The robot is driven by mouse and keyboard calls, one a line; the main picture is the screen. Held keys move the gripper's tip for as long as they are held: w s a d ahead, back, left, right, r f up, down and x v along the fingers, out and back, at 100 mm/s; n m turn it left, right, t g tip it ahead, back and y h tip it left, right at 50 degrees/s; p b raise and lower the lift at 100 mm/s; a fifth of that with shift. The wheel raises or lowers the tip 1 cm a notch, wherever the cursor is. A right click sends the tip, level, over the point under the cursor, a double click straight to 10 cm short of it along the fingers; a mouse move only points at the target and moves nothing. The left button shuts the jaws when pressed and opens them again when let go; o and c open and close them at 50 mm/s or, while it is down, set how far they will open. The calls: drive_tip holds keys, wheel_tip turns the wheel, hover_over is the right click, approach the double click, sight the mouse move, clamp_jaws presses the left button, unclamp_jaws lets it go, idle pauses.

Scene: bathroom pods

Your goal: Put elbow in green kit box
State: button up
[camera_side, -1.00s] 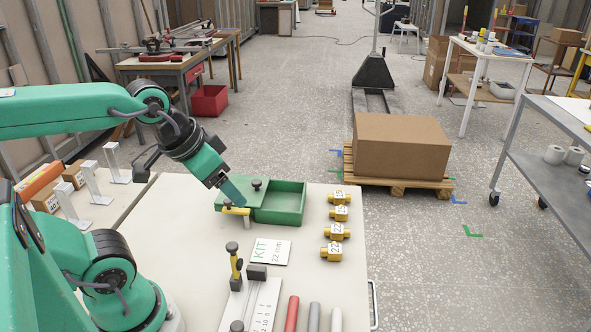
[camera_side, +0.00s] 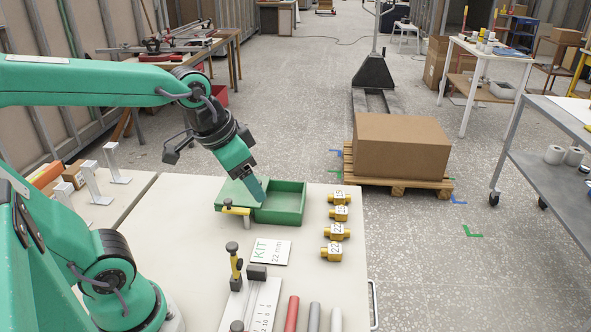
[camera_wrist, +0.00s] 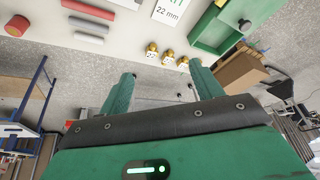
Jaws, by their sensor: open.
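The green kit box (camera_side: 303,207) stands at the back of the table in the side view. Its left part is covered by a green lid (camera_side: 232,191), and its visible right part looks empty. It also shows at the wrist view's top right (camera_wrist: 215,38). Several brass fittings with number labels lie in a column right of the box; a 22 fitting (camera_side: 332,251) is the nearest. Some show in the wrist view (camera_wrist: 168,56). My gripper (camera_side: 263,190) is above the box's middle. In the wrist view its fingers (camera_wrist: 159,70) are apart with nothing between them.
A KIT 22 mm card (camera_side: 268,252) lies in front of the box. A clamp with a black knob (camera_side: 235,262) and a ruled plate (camera_side: 258,298) stand at the front. Red and grey rods (camera_side: 291,313) lie beside them. The table's right edge is just past the fittings.

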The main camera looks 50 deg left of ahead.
drive_tip(key=w+d+f+m+g, duration=0.25)
drive_tip(key=w+f, duration=0.25)
drive_tip(key=w, duration=0.5)
drive_tip(key=m+g, duration=0.2)
drive_tip(key=m, duration=0.2)
approach(334, 247)
drive_tip(key=shift+s, duration=0.4)
drive_tip(key=shift+w+d+f, duration=0.15)
drive_tip(key=shift+w+f, duration=0.05)
drive_tip(key=shift+f, duration=0.35)
drive_tip(key=shift+w+f, duration=0.2)
drive_tip(key=shift+f, duration=3.65)
drive_tip(key=c, duration=1.2)
drive_tip(key=shift+r, duration=0.2)
